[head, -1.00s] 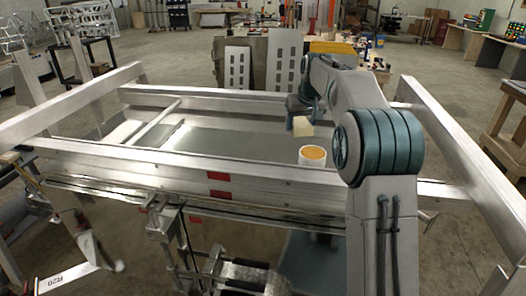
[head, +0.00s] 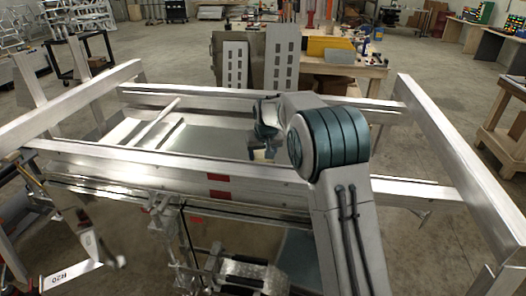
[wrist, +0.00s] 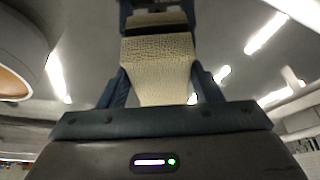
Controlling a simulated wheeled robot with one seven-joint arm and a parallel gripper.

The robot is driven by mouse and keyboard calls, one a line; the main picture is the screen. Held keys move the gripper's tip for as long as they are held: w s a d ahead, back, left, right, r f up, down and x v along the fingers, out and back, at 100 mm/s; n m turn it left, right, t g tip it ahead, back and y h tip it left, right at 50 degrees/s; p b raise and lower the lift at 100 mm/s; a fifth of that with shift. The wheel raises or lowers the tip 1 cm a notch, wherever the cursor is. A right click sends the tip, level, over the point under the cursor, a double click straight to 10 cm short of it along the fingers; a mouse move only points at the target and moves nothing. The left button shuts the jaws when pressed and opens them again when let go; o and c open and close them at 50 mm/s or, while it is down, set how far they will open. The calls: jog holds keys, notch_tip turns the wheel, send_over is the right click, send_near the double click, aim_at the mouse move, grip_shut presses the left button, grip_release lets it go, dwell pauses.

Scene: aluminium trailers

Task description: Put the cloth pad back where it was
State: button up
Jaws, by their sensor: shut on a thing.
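The cloth pad (wrist: 160,75) is a cream, woven-looking block. It sits between the two fingers of my gripper in the wrist view, and the gripper is shut on it. In the head view, my gripper (head: 265,138) is over the trailer bed (head: 212,140), with a small pale part of the pad (head: 258,154) showing beneath it. The head view does not show clearly whether the pad touches the bed.
Aluminium rails (head: 150,157) border the bed. The bed left of my gripper is mostly clear.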

jog(key=shift+f, duration=0.2)
jog(key=o, duration=0.9)
jog(key=shift+f, duration=0.1)
jog(key=b+v, duration=0.2)
jog(key=v, duration=1)
jog(key=s+d+r, duration=0.3)
jog(key=s+d, duration=0.2)
jog(key=s, duration=0.3)
jog(key=s+d+f, duration=0.2)
jog(key=s+d, duration=0.1)
jog(key=s, duration=0.7)
jog(key=s+d+f+m, duration=0.1)
jog(key=s+d+f, duration=0.1)
jog(key=s, duration=0.8)
jog(key=s+d+f+m+h, duration=0.1)
jog(key=s+d+f, duration=0.2)
jog(key=s, duration=0.7)
jog(key=shift+d+f+g, duration=0.35)
jog(key=shift+f+g, duration=0.05)
jog(key=shift+f, duration=0.1)
